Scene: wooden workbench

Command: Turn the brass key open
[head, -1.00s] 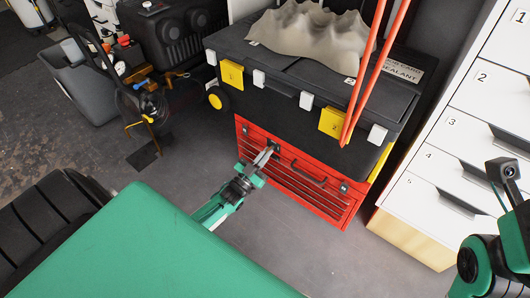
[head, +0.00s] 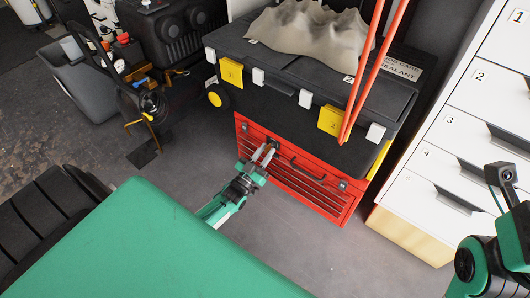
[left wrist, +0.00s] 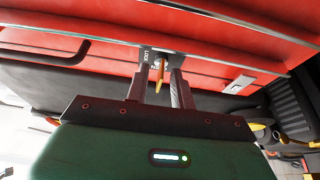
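The brass key (left wrist: 159,76) shows in the left wrist view, sticking out from the front of the red tool chest (head: 290,180). It sits between the two fingers of my left gripper (left wrist: 161,72), with a visible gap on either side. The fingers are open and reach close to the chest front. A small label with letters, seemingly "LOCK", lies beside the key. In the head view my left gripper (head: 265,154) is at the chest's upper left corner and hides the key. My right arm shows at the right edge, but its fingers are out of view.
A black case (head: 290,75) with yellow and white latches sits on top of the chest. A dark drawer handle (head: 307,171) is right of my left gripper. White numbered drawers (head: 440,150) stand at the right. The floor in front is clear.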

